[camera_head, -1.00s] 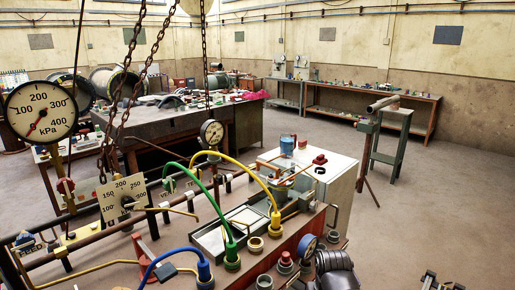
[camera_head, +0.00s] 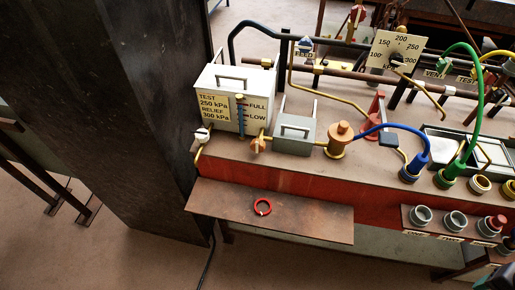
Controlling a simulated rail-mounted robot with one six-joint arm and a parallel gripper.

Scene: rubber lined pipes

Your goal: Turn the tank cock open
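A white tank (camera_head: 222,98) with a top handle stands at the left end of the red bench. Its label reads TEST 250 kPa, RELIEF 300 kPa, and a blue sight gauge (camera_head: 240,114) beside it has FULL and LOW marks. A small cock with a white handle (camera_head: 203,134) sits at the tank's lower left corner, above a bent brass pipe (camera_head: 198,154). A second cock with an orange handle (camera_head: 257,144) is at the tank's lower right. No label shows which is the tank cock, and I cannot tell whether either is open. My gripper is not in view.
A grey box (camera_head: 294,134) and a brass-and-copper fitting (camera_head: 338,140) stand right of the tank. A red ring (camera_head: 263,207) lies on the front shelf (camera_head: 310,222). Blue (camera_head: 395,128) and green hoses (camera_head: 475,110) arch at right. A tall dark panel (camera_head: 110,110) stands close at left.

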